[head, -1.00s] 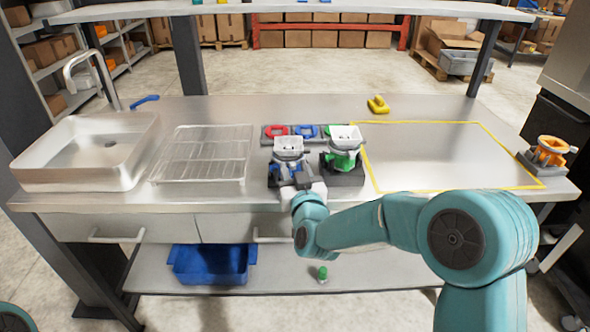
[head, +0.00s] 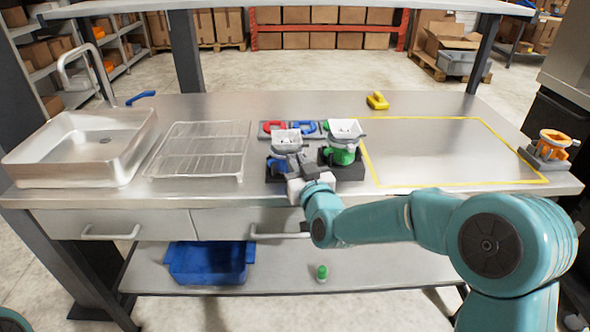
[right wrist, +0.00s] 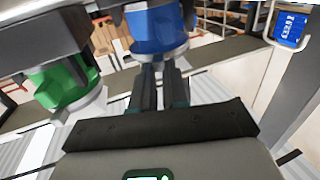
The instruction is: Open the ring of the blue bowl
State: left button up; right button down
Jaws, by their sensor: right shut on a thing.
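The blue bowl (head: 278,166) stands on a dark base at mid-counter, with a pale square hopper (head: 286,139) on top. In the right wrist view its blue body (right wrist: 155,30) fills the top middle, with a grey ring (right wrist: 163,54) around its lower end. My right gripper (head: 297,166) is at the front right of the blue bowl. In the right wrist view its fingers (right wrist: 158,72) are close together and reach the ring's near side. They are shut on what looks like the ring's handle, mostly hidden between them. My left gripper is out of view.
A green dispenser (head: 342,155) stands close on the right. Red (head: 273,127) and blue (head: 305,127) ring-shaped pieces lie behind. A wire rack (head: 197,152) and sink (head: 85,148) are left. The yellow-outlined area (head: 440,150) is empty. An orange dispenser (head: 552,146) stands far right.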

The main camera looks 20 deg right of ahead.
jog(key=n+y+b, duration=0.1)
jog(key=d+y+b, duration=0.1)
jog(key=b, duration=0.1)
jog(key=shift+d+f+n+y, duration=0.3)
jog(key=shift+n+y, duration=0.1)
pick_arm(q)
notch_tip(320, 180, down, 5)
pick_arm(e)
jog(key=shift+w+d+r+n+y+b, duration=0.1)
jog(key=shift+d+n+y+b, duration=0.15)
jog(key=shift+y+b, duration=0.2)
jog(key=shift+d+r+n+g+y, duration=0.15)
jog(key=shift+n+g+y, duration=0.2)
jog(key=shift+y, duration=0.1)
jog(key=y+p, duration=0.1)
jog(key=n+y+p, duration=0.1)
jog(key=d+n+g+y+p, duration=0.1)
jog(key=p, duration=0.1)
jog(key=shift+w+d+r, duration=0.1)
jog(key=shift+w+r, duration=0.15)
jog(key=shift+w, duration=0.05)
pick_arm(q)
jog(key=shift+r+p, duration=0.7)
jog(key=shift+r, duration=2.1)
pick_arm(e)
jog(key=shift+w+d+f+n+g+y, duration=0.15)
jog(key=shift+n+g+y, duration=0.1)
jog(key=shift+n+y, duration=0.25)
jog(key=c, duration=1.1)
grip_release()
